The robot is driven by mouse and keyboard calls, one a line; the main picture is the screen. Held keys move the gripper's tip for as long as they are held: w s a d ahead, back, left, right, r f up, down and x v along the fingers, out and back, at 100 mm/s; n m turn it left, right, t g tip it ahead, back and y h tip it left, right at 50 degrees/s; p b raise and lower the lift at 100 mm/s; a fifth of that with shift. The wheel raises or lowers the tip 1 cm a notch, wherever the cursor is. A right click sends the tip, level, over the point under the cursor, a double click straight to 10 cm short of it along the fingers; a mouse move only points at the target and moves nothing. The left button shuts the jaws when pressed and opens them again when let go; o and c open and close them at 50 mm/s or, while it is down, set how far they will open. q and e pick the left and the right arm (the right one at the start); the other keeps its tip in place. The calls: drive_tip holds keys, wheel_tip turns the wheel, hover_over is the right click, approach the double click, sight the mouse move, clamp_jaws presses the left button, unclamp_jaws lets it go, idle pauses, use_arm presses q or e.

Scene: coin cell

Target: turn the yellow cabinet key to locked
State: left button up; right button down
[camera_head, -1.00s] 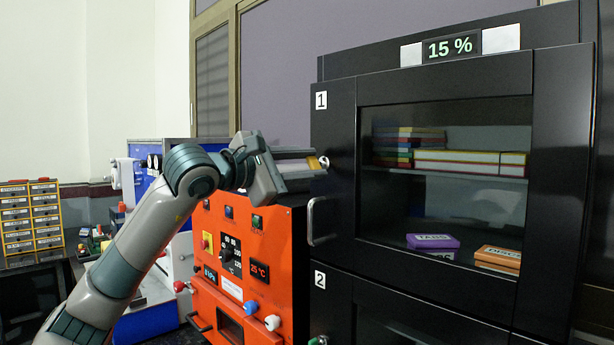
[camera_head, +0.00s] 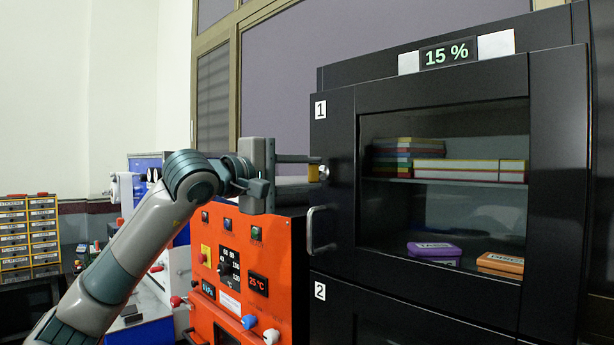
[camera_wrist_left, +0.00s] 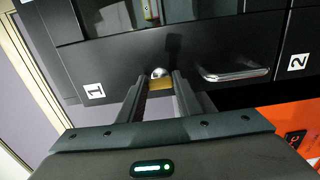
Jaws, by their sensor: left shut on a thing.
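The yellow cabinet key (camera_head: 313,173) sits at the silver lock (camera_head: 324,172) on the upper door of the black cabinet (camera_head: 340,225), below the "1" label. My left gripper (camera_head: 311,171) reaches it from the left, one finger above the key and one below. In the left wrist view the yellow key (camera_wrist_left: 160,85) is between the two fingertips (camera_wrist_left: 160,90), with the round lock (camera_wrist_left: 160,72) just beyond. The gripper is shut on the key; the fingers hide part of its bow. My right gripper is not in view.
The door handle (camera_head: 317,230) is just below the lock. An orange oven-like unit (camera_head: 270,260) stands under my left gripper. Behind the cabinet glass are a purple box (camera_head: 434,249), an orange box (camera_head: 500,263) and stacked boxes. A drawer rack (camera_head: 28,235) stands far left.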

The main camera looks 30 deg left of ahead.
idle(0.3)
use_arm(q)
drive_tip(key=o, duration=1)
drive_tip(key=shift+o, duration=0.2)
drive_tip(key=shift+s, duration=0.15)
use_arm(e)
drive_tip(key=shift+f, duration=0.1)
use_arm(q)
drive_tip(key=shift+s+a+b, duration=0.25)
drive_tip(key=shift+s+b, duration=0.1)
drive_tip(key=shift+s, duration=0.25)
drive_tip(key=b+v, duration=0.4)
drive_tip(key=v, duration=1.1)
drive_tip(key=shift+s, duration=0.4)
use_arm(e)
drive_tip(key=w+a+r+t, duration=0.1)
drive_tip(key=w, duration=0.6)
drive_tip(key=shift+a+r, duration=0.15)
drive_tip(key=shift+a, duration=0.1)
use_arm(q)
drive_tip(key=shift+a, duration=0.2)
